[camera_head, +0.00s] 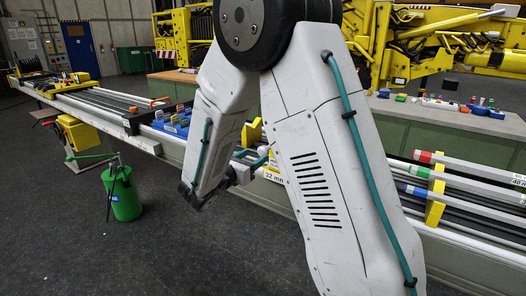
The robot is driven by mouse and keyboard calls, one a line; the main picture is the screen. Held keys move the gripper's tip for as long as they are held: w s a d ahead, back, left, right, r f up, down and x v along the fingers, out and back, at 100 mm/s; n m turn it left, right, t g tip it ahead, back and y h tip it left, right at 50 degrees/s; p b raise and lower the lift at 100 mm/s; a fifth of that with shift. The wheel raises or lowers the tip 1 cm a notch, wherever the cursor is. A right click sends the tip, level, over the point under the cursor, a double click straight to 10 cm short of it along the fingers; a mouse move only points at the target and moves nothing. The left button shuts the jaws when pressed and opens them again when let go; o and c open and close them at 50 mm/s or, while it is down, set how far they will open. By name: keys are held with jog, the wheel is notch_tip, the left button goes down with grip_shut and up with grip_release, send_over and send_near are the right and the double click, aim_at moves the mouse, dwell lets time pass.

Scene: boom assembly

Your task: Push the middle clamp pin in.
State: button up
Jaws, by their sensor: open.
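The long boom (140,140) lies on the bench and runs from the far left to behind my arm. A black clamp block (133,124) with an orange part (160,101) sits across it. A yellow piece (252,132) shows partly between my arm links. I cannot make out the middle clamp pin; it is too small or hidden. My arm folds down in front of the bench.
Yellow racks (436,202) hold rods with red, green and blue ends at right. A green canister (122,194) stands on the floor at left. The dark floor (150,255) in front is clear.

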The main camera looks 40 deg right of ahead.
aim_at(261, 152)
jog(key=x, duration=0.6)
jog(key=shift+d, duration=0.2)
jog(key=shift+c, duration=0.3)
